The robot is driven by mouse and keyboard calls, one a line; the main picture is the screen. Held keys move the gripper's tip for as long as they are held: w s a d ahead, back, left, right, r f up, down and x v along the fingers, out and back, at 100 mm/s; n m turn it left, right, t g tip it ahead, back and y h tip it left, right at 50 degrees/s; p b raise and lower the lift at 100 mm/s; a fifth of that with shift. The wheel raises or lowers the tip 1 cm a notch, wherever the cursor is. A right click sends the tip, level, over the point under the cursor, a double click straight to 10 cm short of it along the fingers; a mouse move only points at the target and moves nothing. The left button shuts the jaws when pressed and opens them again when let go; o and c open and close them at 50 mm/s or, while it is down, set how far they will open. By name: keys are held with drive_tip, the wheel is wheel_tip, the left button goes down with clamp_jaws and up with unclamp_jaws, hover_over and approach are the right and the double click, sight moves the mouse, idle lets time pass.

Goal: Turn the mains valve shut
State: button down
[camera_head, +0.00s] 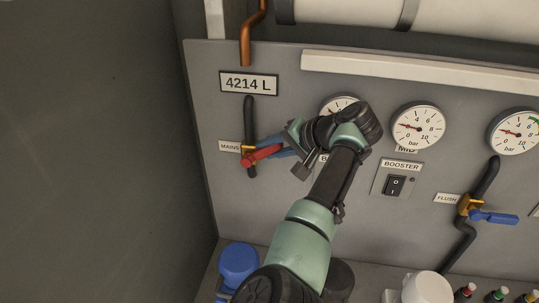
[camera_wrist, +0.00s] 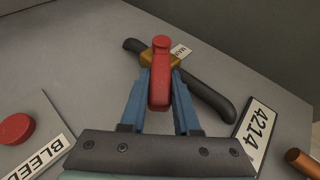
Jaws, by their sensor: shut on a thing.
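The mains valve has a red lever (camera_head: 262,154), a brass body (camera_head: 247,149) and a black vertical pipe (camera_head: 249,108), beside a "MAINS" label (camera_head: 229,146). The lever points to the right, roughly across the pipe. In the wrist view the red lever (camera_wrist: 160,80) lies between the blue fingers of my gripper (camera_wrist: 159,78), which are shut on it. The brass body (camera_wrist: 174,60) and the black pipe (camera_wrist: 210,99) show just beyond the fingertips. In the head view my gripper (camera_head: 269,148) reaches the lever from the right.
A "4214 L" plate (camera_head: 249,83) is above the valve. A booster switch (camera_head: 395,185), pressure gauges (camera_head: 418,127) and a flush valve with a blue lever (camera_head: 494,217) are to the right. A red button (camera_wrist: 15,129) sits above the "BLEED" label (camera_wrist: 38,160). A dark wall (camera_head: 95,150) stands at left.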

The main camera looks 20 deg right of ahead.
drive_tip(key=f+t+y+b, duration=0.1)
drive_tip(key=b, duration=0.2)
drive_tip(key=d+f+m+t+y+b, duration=0.1)
drive_tip(key=f+t+y+b, duration=0.1)
drive_tip(key=b, duration=0.2)
drive_tip(key=s+f+m+t+y+b, duration=0.1)
drive_tip(key=f+t+b, duration=0.1)
drive_tip(key=b, duration=0.1)
drive_tip(key=shift+d+y+b, duration=0.25)
drive_tip(key=shift+y+b, duration=0.15)
drive_tip(key=shift+t, duration=0.3)
drive_tip(key=c, duration=0.6)
unclamp_jaws()
drive_tip(key=shift+c, duration=0.2)
drive_tip(key=b+v, duration=0.2)
drive_tip(key=v, duration=1.1)
